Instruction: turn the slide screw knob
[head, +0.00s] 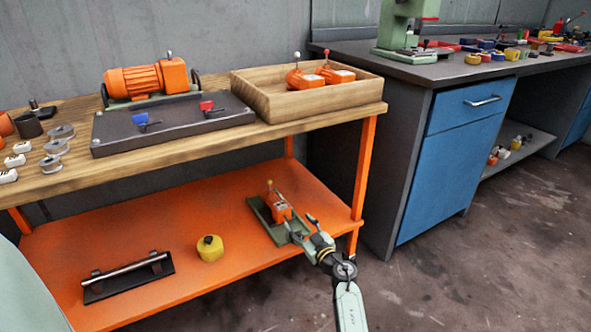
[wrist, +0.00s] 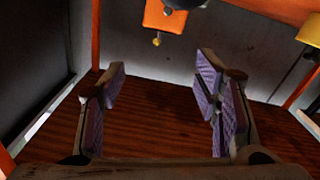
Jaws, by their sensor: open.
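A green slide base (head: 257,214) with an orange block (head: 279,207) sits on the right part of the orange lower shelf. A small ball-topped lever (head: 269,184) stands on the block. The orange block (wrist: 165,15) and its ball (wrist: 157,41) also show at the top of the wrist view, which looks upside down. A dark round part (wrist: 184,3), possibly the screw knob, is cut off by the top edge there. My gripper (head: 311,236) is at the near end of the slide. In the wrist view my gripper (wrist: 162,84) is open, with nothing between its fingers.
The orange shelf (head: 150,235) has a yellow pot (head: 210,249) and a bar on a dark plate (head: 128,277) to the left. A wooden tabletop (head: 190,160) hangs above the shelf. Floor on the right is clear.

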